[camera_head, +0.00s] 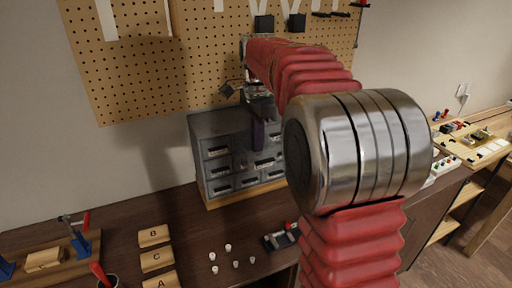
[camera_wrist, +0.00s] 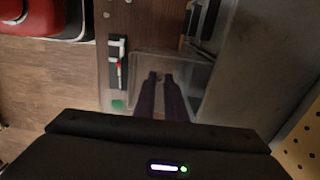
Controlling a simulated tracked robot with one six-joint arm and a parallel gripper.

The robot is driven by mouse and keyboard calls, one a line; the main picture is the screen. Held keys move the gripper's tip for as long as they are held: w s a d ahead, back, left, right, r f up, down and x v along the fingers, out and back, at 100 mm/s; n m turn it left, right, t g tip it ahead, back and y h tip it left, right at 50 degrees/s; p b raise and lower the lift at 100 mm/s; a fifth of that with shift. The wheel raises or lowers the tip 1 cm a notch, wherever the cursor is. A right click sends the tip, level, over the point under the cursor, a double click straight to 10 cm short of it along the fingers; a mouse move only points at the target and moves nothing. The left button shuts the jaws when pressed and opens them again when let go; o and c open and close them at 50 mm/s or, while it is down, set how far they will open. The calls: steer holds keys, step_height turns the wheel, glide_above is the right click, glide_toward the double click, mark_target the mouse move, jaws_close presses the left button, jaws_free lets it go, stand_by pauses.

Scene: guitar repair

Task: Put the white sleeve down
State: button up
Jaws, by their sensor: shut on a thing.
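My gripper (camera_head: 258,140) hangs in front of the grey drawer cabinet, with its dark purple fingers pointing down. In the wrist view my gripper (camera_wrist: 160,76) has its fingertips close together, shut on the white sleeve. The sleeve is too small and too hidden between the tips to make out. Several small white pieces (camera_head: 228,247) stand apart on the dark workbench (camera_head: 205,225), left of and nearer than my gripper. Below the fingers in the wrist view is a pale, see-through box-like shape (camera_wrist: 198,75).
The drawer cabinet (camera_head: 222,165) stands against the pegboard (camera_head: 130,75). Wooden blocks marked A, B and C (camera_head: 155,260) lie at the front left. A dark tool with a red part (camera_head: 280,240) lies right of the white pieces. Bare bench lies between cabinet and pieces.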

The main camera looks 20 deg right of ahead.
steer(key=shift+f, duration=0.65)
steer(key=o, duration=0.7)
step_height(320, 180, up, 12)
steer(key=shift+s+r, duration=0.1)
stand_by(0.9)
